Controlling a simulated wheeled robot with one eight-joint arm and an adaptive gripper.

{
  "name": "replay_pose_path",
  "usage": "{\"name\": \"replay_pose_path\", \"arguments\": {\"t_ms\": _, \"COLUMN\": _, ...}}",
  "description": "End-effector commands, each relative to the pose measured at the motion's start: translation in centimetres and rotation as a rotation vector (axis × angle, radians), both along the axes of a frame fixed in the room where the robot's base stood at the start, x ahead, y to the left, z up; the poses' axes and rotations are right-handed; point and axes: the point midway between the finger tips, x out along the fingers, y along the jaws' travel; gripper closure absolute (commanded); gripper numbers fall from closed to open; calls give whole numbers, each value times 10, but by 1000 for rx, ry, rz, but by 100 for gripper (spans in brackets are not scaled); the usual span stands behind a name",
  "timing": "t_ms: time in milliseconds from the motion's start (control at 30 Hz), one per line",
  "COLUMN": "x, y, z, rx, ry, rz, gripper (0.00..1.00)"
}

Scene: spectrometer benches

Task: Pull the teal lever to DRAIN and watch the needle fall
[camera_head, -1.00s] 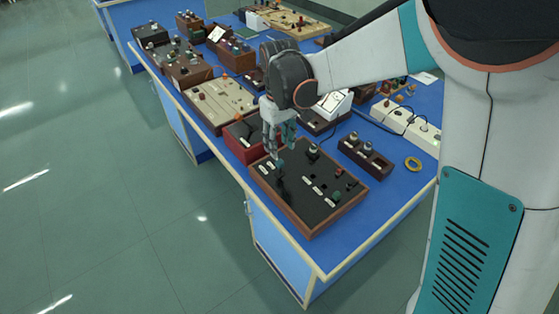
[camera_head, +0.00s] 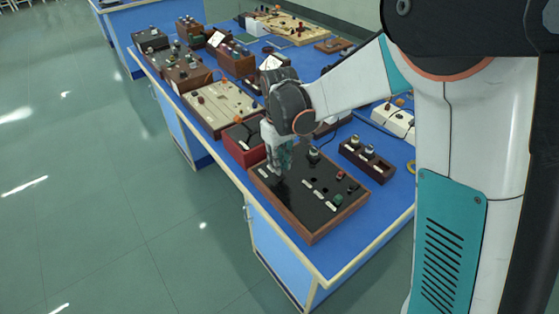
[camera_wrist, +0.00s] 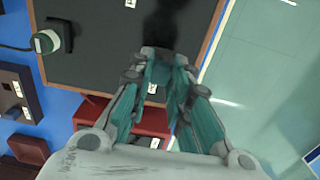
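A black panel in a wooden frame (camera_head: 290,208) lies on the blue bench; it also fills the upper part of the wrist view (camera_wrist: 100,55). My gripper (camera_head: 282,170) is down at the panel's far left part. In the wrist view its teal-padded fingers (camera_wrist: 167,58) lean close together at the tips, over a dark blurred shape. The teal lever cannot be told apart from these fingers, so I cannot tell whether they hold it. A round pale-topped fitting (camera_head: 313,154) stands near the panel's far edge. Its labels are too small to read, and no needle can be made out.
A red box (camera_head: 240,152) stands just beyond the panel. A wooden block with two round fittings (camera_head: 367,165) sits to the right. Several other instrument boxes crowd the bench behind. Open floor (camera_head: 130,220) lies to the left.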

Motion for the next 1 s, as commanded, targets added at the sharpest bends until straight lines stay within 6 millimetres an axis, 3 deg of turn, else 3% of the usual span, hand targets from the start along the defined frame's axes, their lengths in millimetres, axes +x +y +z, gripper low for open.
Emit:
{"name": "replay_pose_path", "arguments": {"t_ms": 367, "x": -2, "y": 4, "z": 0, "rx": -35, "ry": -24, "rz": 3, "gripper": 100}}
{"name": "replay_pose_path", "arguments": {"t_ms": 1000, "x": -18, "y": 28, "z": -8, "rx": -351, "ry": -238, "rz": 4, "gripper": 100}}
